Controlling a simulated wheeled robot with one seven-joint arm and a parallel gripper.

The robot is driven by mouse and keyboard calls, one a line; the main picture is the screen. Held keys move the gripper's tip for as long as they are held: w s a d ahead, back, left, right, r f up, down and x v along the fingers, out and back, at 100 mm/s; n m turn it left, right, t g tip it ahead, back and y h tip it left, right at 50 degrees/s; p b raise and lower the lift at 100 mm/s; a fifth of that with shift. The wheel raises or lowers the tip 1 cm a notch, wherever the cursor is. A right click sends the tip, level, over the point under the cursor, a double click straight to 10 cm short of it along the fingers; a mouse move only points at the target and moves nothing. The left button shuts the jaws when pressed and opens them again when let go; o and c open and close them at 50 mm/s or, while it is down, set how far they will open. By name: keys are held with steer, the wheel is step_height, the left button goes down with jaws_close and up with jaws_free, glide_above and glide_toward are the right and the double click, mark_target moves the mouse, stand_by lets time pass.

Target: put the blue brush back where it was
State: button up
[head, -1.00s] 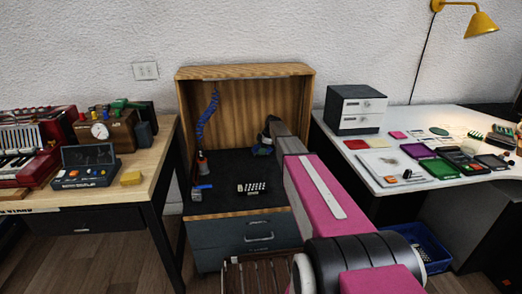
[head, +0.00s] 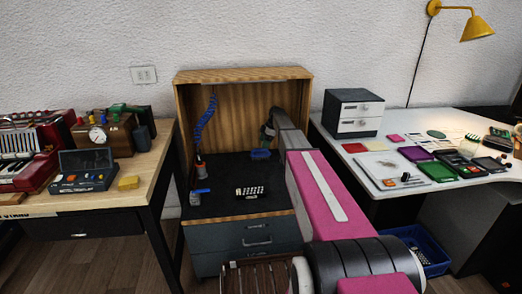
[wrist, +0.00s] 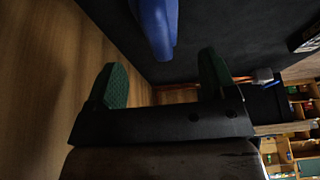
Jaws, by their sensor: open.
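A small blue object (head: 261,154), which looks like the blue brush, lies on the dark floor of the open wooden cabinet, near its back right. Its bristles cannot be made out. My gripper (head: 268,132) is just above it in the head view, partly hidden by my arm. In the wrist view my gripper (wrist: 160,78) is open, its two green-padded fingers apart with nothing between them. A smooth blue piece (wrist: 157,28) shows beyond the fingertips, apart from them. Another small blue item (head: 200,191) lies at the cabinet's front left.
The wooden cabinet (head: 178,110) has side walls and a top around the space. A blue coiled hose (head: 204,121) hangs at its left, above a small bottle (head: 200,169). A pale block with dark dots (head: 249,191) lies in front. The middle of the dark floor is clear.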

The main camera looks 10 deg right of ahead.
steer(key=v, duration=0.4)
steer(key=s+a+f+m, duration=0.1)
steer(key=s+f+m, duration=0.1)
steer(key=s, duration=0.5)
steer(key=s+f+m+h, duration=0.1)
steer(key=s+f+m, duration=0.1)
steer(key=s, duration=0.5)
steer(key=s+a+f+m, duration=0.1)
steer(key=s+f+m, duration=0.1)
steer(key=s, duration=0.4)
steer(key=shift+s+a+f+m+h, duration=0.35)
steer(key=shift+s+m+h, duration=0.05)
steer(key=shift+m, duration=0.5)
steer(key=s+f+m+h, duration=0.1)
steer(key=s+m, duration=0.2)
steer(key=s, duration=0.4)
steer(key=s+f+m, duration=0.1)
steer(key=s+m, duration=0.2)
steer(key=s, duration=0.5)
steer(key=s+f+m+h, duration=0.1)
steer(key=s+m, duration=0.3)
steer(key=s, duration=0.4)
steer(key=shift+a+f+h, duration=0.15)
steer(key=shift+a+h, duration=0.15)
steer(key=shift+a, duration=0.05)
